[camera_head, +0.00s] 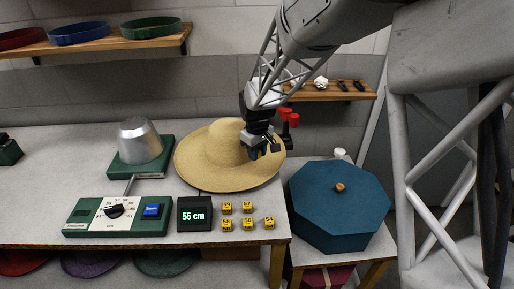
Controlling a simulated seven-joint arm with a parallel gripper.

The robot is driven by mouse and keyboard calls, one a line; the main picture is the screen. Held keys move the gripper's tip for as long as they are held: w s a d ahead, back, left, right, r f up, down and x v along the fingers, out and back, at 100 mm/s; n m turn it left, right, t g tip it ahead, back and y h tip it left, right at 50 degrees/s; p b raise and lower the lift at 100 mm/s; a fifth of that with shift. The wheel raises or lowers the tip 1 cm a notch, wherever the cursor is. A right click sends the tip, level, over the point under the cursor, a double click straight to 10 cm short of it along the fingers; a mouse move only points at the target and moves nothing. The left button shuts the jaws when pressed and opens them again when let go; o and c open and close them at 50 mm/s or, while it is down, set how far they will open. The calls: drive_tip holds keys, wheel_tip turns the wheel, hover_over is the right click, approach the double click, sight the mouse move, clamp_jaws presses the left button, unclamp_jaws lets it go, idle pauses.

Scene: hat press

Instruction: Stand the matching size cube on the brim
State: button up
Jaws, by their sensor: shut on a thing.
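A wide straw hat (211,148) lies on the table with its broad brim (240,180) spread flat around the crown. My gripper (263,152) is low over the right part of the brim, right of the crown. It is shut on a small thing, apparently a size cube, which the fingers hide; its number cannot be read. A black display (195,214) reads 55 cm. Several yellow size cubes (247,208) stand in two rows right of the display, with a gap at the right end of the back row.
A metal hat block (140,139) on a green base stands left of the hat. A green control box (117,216) with a dial and blue button lies in front. A blue octagonal box (340,205) stands on a lower stand at right. Shelves (90,42) hang behind.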

sight(257, 173)
drive_tip(key=shift+f, duration=2.4)
drive_tip(key=shift+f, duration=0.9)
drive_tip(key=o, duration=1)
drive_tip(key=shift+c, duration=0.2)
drive_tip(key=shift+r, duration=3.9)
drive_tip(key=shift+r, duration=0.1)
